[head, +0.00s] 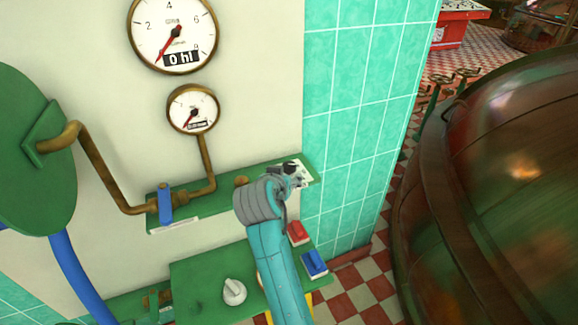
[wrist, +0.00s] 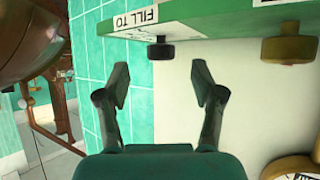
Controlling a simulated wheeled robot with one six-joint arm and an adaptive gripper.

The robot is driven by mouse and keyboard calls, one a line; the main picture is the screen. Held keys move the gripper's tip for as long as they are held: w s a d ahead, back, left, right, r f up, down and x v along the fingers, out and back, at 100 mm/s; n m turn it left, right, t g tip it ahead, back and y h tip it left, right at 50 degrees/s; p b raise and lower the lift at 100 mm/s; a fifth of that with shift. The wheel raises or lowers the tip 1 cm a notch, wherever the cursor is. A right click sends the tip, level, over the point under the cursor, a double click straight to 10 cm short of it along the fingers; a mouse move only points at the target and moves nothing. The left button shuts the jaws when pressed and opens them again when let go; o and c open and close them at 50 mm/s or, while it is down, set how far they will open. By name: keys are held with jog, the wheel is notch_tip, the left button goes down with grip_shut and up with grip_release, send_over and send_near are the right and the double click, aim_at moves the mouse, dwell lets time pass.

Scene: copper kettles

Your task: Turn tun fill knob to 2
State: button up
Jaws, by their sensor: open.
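The tun fill knob is a dark, round knob (wrist: 161,52) on the green panel, beside a white label (wrist: 133,22) reading "FILL TO". In the wrist view it sits ahead of and between my two fingertips, apart from them. My gripper (wrist: 160,84) is open and empty. In the head view my gripper (head: 287,181) is at the right end of the green panel (head: 215,187), close to the black knob and white label (head: 304,174). My gripper partly hides the knob there, and its number setting cannot be read.
A brass knob (head: 241,180) sits left of my gripper on the same panel. A large gauge (head: 173,30) reads "0 hl", above a small gauge (head: 193,109). A copper kettle (head: 500,190) stands right.

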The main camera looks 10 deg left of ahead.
aim_at(290, 164)
jog(key=w+d+r+n+g+y, duration=0.2)
jog(key=d+n+g+y, duration=0.1)
jog(key=d+n+y, duration=0.55)
jog(key=shift+n+y, duration=0.45)
jog(key=shift+y, duration=0.5)
jog(key=x, duration=1.1)
jog(key=shift+s+a, duration=0.25)
jog(key=shift+a, duration=0.15)
jog(key=shift+c, duration=0.2)
jog(key=c, duration=1.1)
